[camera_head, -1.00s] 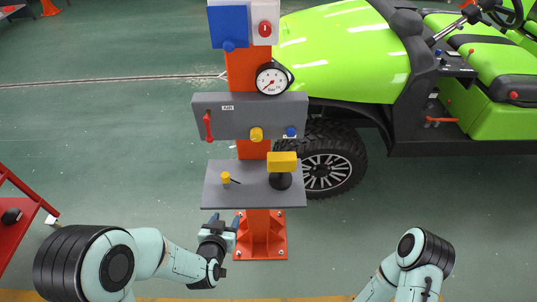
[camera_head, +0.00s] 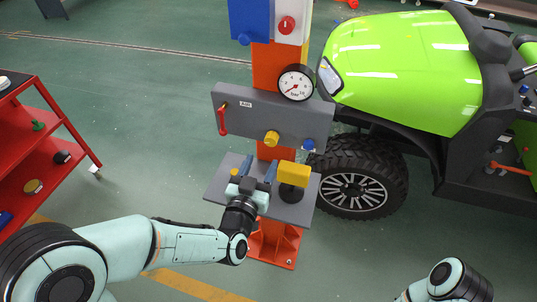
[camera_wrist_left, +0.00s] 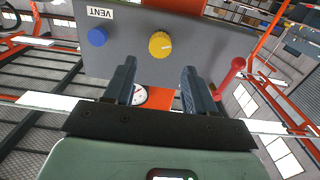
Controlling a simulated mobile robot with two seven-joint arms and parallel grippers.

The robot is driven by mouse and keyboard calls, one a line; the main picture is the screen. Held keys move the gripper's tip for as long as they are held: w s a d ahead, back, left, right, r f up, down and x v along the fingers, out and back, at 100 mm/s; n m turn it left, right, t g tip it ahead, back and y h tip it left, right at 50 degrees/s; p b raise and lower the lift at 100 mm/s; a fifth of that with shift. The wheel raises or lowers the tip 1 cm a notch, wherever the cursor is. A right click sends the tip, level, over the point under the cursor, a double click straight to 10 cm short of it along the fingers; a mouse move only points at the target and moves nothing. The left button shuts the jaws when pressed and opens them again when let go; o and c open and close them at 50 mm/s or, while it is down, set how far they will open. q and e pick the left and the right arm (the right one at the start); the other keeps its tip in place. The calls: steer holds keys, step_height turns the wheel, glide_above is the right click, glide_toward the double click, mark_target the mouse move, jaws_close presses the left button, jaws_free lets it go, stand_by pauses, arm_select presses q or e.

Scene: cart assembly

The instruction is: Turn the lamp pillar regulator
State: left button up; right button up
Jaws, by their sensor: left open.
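The regulator on the orange pillar (camera_head: 270,70) appears as a round yellow knob (camera_head: 272,138) on the lower edge of the grey panel (camera_head: 240,122). It also shows in the left wrist view (camera_wrist_left: 160,44), beyond and between my fingertips, with a light mark on its face. My left gripper (camera_head: 258,166) is open and empty over the grey shelf, below the knob and apart from it. Its two dark fingers (camera_wrist_left: 158,88) point toward the panel in the left wrist view. My right arm shows only partly at bottom right; its gripper is out of frame.
A red lever (camera_head: 222,121) and a blue knob (camera_head: 308,145) flank the yellow knob. A gauge (camera_head: 296,83) sits above. The shelf (camera_head: 305,208) holds a yellow block (camera_head: 293,173) on a black base, close beside my gripper. A green vehicle (camera_head: 400,70) stands right, a red rack (camera_head: 40,150) left.

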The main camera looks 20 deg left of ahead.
mark_target(270, 143)
arm_select(q)
steer(key=w, duration=0.8)
steer(key=shift+w+d+b, duration=0.15)
steer(key=shift+b, duration=0.2)
steer(key=shift+c, duration=0.3)
steer(key=c, duration=0.5)
steer(key=m, duration=0.6)
steer(key=shift+c, duration=0.2)
steer(key=m, duration=1.5)
steer(key=shift+f, duration=0.1)
steer(key=o, duration=0.5)
steer(key=shift+m, duration=0.5)
steer(key=shift+c, duration=0.2)
steer(key=o, duration=0.4)
